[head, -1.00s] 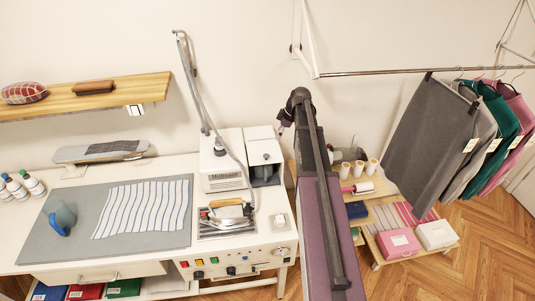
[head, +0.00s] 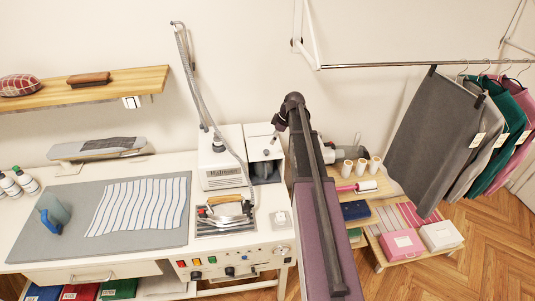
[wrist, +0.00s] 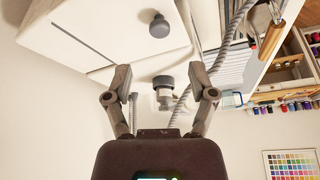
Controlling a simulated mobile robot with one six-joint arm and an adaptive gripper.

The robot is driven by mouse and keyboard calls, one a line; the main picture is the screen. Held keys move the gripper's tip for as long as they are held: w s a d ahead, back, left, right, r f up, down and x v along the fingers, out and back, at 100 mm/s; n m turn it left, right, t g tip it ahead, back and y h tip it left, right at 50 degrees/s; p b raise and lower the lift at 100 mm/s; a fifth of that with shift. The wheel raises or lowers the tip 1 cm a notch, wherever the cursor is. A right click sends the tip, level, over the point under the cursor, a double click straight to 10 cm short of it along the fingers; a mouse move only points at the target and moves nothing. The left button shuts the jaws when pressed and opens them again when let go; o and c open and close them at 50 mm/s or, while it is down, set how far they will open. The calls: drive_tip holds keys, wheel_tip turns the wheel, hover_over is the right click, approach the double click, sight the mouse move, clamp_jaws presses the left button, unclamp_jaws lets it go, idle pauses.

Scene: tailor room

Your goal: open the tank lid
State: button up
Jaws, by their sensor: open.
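The white tank (head: 258,142) stands beside the white steam unit (head: 222,172) on the worktable, with a dark opening low in its front. In the wrist view a white box-shaped body, which looks like the tank (wrist: 100,32), fills the top. A dark round knob (wrist: 160,27) sits on it, beyond my fingertips. A grey-capped fitting (wrist: 163,81) shows between my spread fingers. My gripper (wrist: 160,76) is open, with nothing visibly held. In the head view my gripper (head: 278,126) hangs close by the tank's upper right; whether it touches cannot be told.
A grey hose (head: 191,85) rises beside the steam unit. An iron (head: 225,211) rests in front of it. Striped cloth (head: 138,206) lies on the grey pad at left. A clothes rail (head: 420,64) with hanging garments and a low shelf are at right.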

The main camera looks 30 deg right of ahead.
sight(266, 151)
drive_tip(key=shift+b+x, duration=3.3)
drive_tip(key=shift+x, duration=0.55)
clamp_jaws()
